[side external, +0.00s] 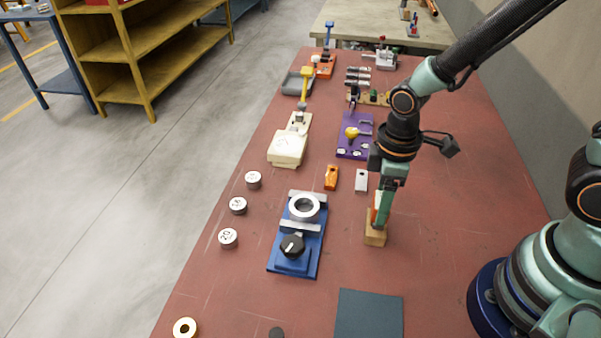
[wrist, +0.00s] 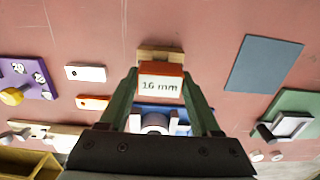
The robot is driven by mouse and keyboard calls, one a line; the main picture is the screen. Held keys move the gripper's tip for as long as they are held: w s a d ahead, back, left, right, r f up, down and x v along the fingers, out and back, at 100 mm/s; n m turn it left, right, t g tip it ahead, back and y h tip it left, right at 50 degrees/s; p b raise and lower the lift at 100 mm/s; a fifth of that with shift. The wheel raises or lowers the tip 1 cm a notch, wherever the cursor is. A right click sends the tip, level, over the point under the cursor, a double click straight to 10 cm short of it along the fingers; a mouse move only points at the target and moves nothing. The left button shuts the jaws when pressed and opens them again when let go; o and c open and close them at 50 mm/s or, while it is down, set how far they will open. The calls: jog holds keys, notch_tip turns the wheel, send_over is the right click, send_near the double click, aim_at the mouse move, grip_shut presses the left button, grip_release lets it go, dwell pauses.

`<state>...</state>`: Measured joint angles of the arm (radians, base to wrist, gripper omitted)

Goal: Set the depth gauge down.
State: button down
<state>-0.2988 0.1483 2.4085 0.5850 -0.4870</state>
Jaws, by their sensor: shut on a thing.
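My gripper (side external: 380,212) points down and is shut on the depth gauge. The gauge shows in the wrist view as an orange piece with a white face marked "16 mm" (wrist: 160,86), between the two green fingers. In the side view a sliver of its orange and white part (side external: 376,206) shows beside the fingers. A light wooden block (side external: 375,240) is at the gauge's lower end, and it also shows in the wrist view (wrist: 160,54). I cannot tell whether the block is part of the gauge, or whether it touches the table.
A blue fixture (side external: 284,264) with a metal ring and black knob stands to the left. A dark mat (side external: 369,316) lies in front. An orange block (side external: 331,178) and a white block (side external: 361,181) lie behind. Bare red table (side external: 440,215) surrounds the gripper's right side.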

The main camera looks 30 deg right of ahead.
jog(key=shift+f, duration=0.35)
jog(key=shift+f, duration=0.4)
jog(key=shift+c, duration=0.5)
grip_release()
notch_tip(320, 180, up, 13)
jog(key=d+r+m+t, duration=0.5)
jog(key=d+r+m, duration=0.2)
jog(key=d+m, duration=0.1)
jog(key=shift+w+d+r+m+t, duration=0.15)
jog(key=shift+w+d+m+t, duration=0.15)
jog(key=shift+w+m, duration=0.2)
